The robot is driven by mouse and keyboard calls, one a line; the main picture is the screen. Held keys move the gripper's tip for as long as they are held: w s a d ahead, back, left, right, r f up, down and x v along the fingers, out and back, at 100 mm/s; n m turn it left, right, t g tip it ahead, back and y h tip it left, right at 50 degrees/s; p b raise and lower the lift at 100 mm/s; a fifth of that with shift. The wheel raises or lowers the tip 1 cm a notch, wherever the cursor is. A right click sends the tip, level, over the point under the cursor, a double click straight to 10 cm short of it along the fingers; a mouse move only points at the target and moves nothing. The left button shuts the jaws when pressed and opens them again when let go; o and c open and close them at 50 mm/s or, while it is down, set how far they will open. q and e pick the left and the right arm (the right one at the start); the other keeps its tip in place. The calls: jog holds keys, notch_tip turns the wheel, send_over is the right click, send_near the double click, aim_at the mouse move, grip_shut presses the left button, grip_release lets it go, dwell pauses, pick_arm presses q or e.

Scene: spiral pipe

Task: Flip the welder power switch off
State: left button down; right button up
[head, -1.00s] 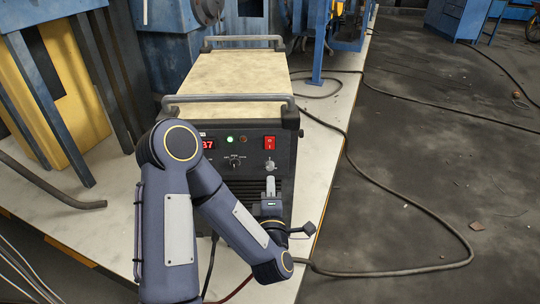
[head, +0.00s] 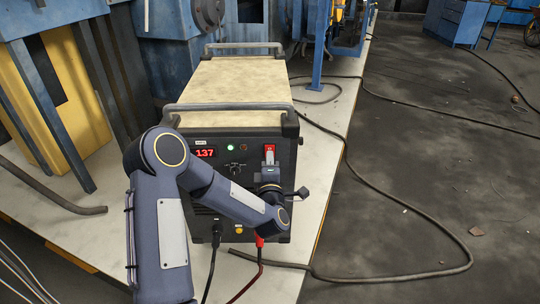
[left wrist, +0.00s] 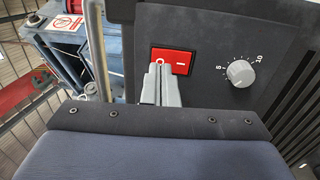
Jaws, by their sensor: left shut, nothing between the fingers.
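The welder (head: 228,128) is a dark box with a pale top, standing on a pale work surface. Its red power switch (head: 269,147) is at the upper right of the front panel, partly covered by my left gripper. In the left wrist view, the red switch (left wrist: 180,63) shows an O at the left and an I at the right. My left gripper (head: 269,158) is shut and empty. Its grey fingertips (left wrist: 160,66) overlap the switch's lower edge by the O; I cannot tell if they touch. The red display (head: 205,152) and green lamp (head: 230,148) are lit.
A grey knob (left wrist: 240,73) sits beside the switch. Metal handles (head: 230,107) cross the welder's top. Cables plug into its lower front, and a long black cable (head: 410,206) loops over the floor at the right. Blue machinery (head: 165,60) stands behind.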

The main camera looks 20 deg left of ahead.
pick_arm(q)
jog(key=shift+x, duration=0.8)
pick_arm(e)
jog(key=shift+r, duration=0.1)
